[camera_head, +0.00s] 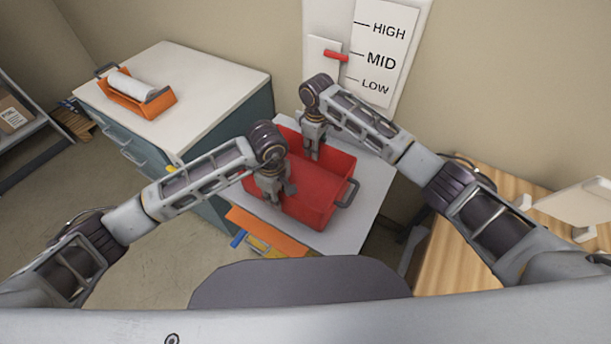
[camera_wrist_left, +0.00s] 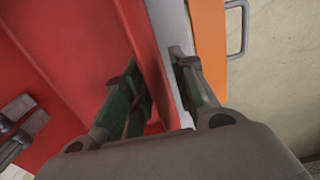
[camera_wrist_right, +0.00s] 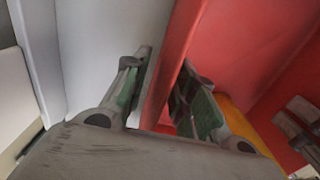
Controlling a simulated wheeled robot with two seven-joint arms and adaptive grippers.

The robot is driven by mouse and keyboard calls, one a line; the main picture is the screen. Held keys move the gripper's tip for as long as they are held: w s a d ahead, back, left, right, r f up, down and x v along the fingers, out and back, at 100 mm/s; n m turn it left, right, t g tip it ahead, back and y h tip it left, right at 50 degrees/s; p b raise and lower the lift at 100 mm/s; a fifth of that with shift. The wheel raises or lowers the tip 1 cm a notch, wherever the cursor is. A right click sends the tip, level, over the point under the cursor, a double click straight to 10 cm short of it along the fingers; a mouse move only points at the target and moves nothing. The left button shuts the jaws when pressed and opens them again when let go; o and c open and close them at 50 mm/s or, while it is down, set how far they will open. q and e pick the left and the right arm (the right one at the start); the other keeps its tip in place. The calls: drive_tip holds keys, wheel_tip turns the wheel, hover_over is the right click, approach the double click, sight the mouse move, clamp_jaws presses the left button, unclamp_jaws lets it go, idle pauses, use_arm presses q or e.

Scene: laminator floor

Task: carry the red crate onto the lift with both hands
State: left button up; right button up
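The red crate (camera_head: 313,203) stands on a light grey top (camera_head: 362,215) beside the wall scale. One dark handle shows at its right end. My left gripper (camera_head: 273,196) is at the crate's near wall, with fingers on either side of it; this wall also shows in the left wrist view (camera_wrist_left: 150,45). My right gripper (camera_head: 313,150) is at the far wall, which runs between its fingers in the right wrist view (camera_wrist_right: 172,75). Both pairs of fingers stand apart, with gaps beside the wall. I cannot tell for sure whether the grey top is the lift.
A white-topped cabinet (camera_head: 210,85) at left bears an orange holder (camera_head: 130,102) with a white roll. A wooden table (camera_head: 450,255) is at right. Floor is open at lower left.

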use_arm(q)
wheel_tip(320, 180, up, 11)
drive_tip(key=shift+f, duration=0.2)
idle(0.3)
use_arm(e)
drive_tip(key=shift+r, duration=0.15)
drive_tip(key=shift+r, duration=5.85)
